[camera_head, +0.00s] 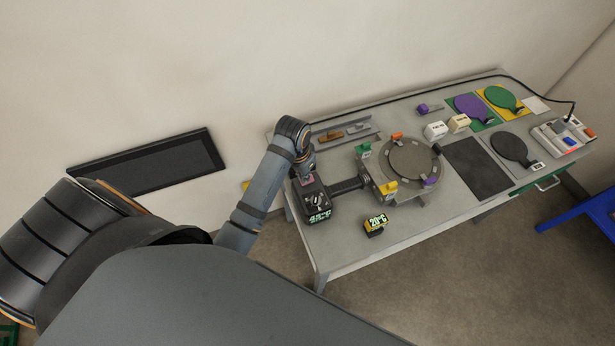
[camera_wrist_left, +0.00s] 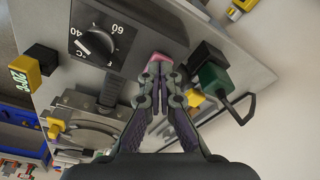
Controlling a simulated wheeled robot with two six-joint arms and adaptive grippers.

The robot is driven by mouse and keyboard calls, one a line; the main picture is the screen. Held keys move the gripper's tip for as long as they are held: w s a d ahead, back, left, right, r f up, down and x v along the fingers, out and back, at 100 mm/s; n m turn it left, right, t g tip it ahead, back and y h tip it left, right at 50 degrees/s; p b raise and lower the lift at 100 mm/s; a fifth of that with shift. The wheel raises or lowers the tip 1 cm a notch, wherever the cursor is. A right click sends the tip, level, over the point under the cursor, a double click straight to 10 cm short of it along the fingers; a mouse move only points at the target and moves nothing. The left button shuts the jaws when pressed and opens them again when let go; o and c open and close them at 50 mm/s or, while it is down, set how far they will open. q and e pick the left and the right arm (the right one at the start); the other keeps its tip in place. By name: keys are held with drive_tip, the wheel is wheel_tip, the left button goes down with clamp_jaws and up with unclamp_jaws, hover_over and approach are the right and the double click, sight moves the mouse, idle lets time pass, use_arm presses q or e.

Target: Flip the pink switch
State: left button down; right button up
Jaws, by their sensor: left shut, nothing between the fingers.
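The pink switch (camera_head: 306,181) is on the dark control box (camera_head: 322,201) at the left end of the cart. In the left wrist view the pink switch (camera_wrist_left: 160,57) shows right at the fingertips, partly covered by them. My left gripper (camera_head: 307,174) reaches down over the box from the left. In the left wrist view my left gripper (camera_wrist_left: 160,78) is shut with nothing held. Its tips are at or very near the switch; I cannot tell if they touch. The switch's tilt is hard to make out. My right gripper is not in view.
The box has a dial (camera_wrist_left: 97,44) and a green 45°C display (camera_head: 320,216). A yellow 20°C block (camera_head: 376,224) stands at the cart's front edge. A round clamp fixture (camera_head: 408,165) sits right of the box. Dark and green blocks (camera_wrist_left: 213,79) are near the fingers.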

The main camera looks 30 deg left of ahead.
use_arm(q)
wheel_tip(320, 180, up, 3)
drive_tip(key=shift+f+p, duration=0.15)
drive_tip(key=shift+p, duration=0.6)
drive_tip(key=shift+r, duration=2.15)
